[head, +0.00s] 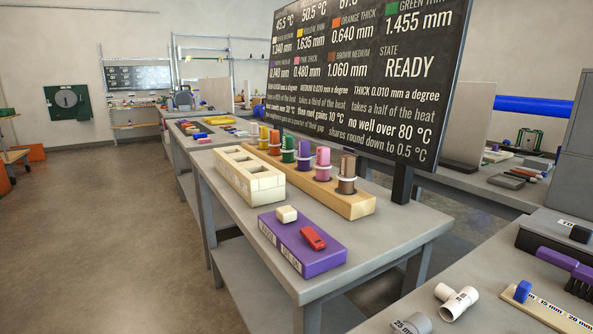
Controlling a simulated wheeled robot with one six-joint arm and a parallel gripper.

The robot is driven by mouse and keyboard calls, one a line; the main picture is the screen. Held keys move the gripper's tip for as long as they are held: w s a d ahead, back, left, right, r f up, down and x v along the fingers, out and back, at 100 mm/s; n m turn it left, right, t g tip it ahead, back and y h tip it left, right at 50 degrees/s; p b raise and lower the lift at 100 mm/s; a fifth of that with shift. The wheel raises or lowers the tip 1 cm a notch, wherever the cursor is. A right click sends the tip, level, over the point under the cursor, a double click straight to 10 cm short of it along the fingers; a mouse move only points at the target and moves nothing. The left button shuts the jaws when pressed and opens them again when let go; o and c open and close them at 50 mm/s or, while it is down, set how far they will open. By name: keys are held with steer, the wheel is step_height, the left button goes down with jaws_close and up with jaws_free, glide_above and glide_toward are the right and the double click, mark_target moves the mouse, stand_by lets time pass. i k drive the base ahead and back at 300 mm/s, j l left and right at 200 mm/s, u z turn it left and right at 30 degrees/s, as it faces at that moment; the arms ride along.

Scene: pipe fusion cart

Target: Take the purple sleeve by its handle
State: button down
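The purple sleeve (304,149) stands upright in a long wooden rack (345,203) on the grey table, between a green sleeve (288,145) and a pink sleeve (323,157). It is small in view, with a pale ring low on it; I cannot make out a separate handle. My gripper is not in view.
A brown sleeve (346,170) stands at the rack's near end. A cream slotted block (262,185) stands to the left, and a purple box (318,262) with a red piece in front. A black display board (375,75) rises behind the rack.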

mark_target(303, 157)
steer(key=i+j+z, duration=0.1)
steer(key=i+j, duration=0.4)
steer(key=j, duration=0.15)
steer(key=i+j+z, duration=0.25)
steer(key=i+j, duration=0.2)
steer(key=j, duration=0.3)
steer(key=i+j, duration=0.2)
steer(key=j, duration=0.2)
steer(key=i+j+z, duration=0.15)
steer(key=j, duration=0.25)
steer(key=i, duration=0.1)
